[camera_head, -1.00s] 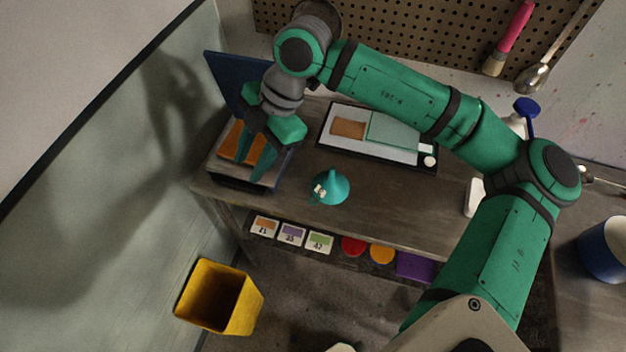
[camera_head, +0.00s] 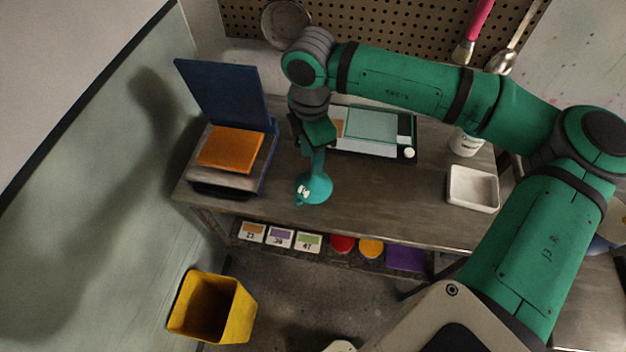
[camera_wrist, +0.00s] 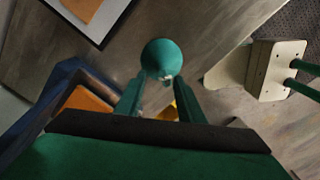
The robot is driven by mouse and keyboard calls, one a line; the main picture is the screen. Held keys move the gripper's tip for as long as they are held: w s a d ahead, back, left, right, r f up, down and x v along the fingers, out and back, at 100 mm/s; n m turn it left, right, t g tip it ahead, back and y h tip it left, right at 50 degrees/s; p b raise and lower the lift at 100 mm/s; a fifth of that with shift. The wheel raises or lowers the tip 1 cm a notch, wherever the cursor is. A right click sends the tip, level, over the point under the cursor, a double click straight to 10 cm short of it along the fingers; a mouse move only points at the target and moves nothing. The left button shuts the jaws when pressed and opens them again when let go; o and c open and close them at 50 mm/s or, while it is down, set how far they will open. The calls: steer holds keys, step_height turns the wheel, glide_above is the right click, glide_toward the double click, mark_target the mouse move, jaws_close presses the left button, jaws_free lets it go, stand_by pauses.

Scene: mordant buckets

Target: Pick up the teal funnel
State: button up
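The teal funnel (camera_head: 315,188) stands spout up near the front edge of the wooden bench, with small pale marks on its left side. My gripper (camera_head: 315,163) points down just above it, its fingers overlapping the spout in the head view. In the wrist view the funnel (camera_wrist: 161,56) shows as a round teal shape by the tips of my gripper (camera_wrist: 159,84). The two fingers are apart, one on each side below the funnel in the picture. I cannot tell whether they touch it.
A framed board (camera_head: 372,154) lies behind the gripper. A white tray (camera_head: 473,188) is right. A yellow bin (camera_head: 238,318) stands on the floor. Bench around the funnel is clear.

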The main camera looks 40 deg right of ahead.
steer(key=shift+s+d+f, duration=0.1)
steer(key=shift+f, duration=1.15)
steer(key=shift+s+f, duration=0.1)
steer(key=shift+f, duration=1.15)
jaws_close()
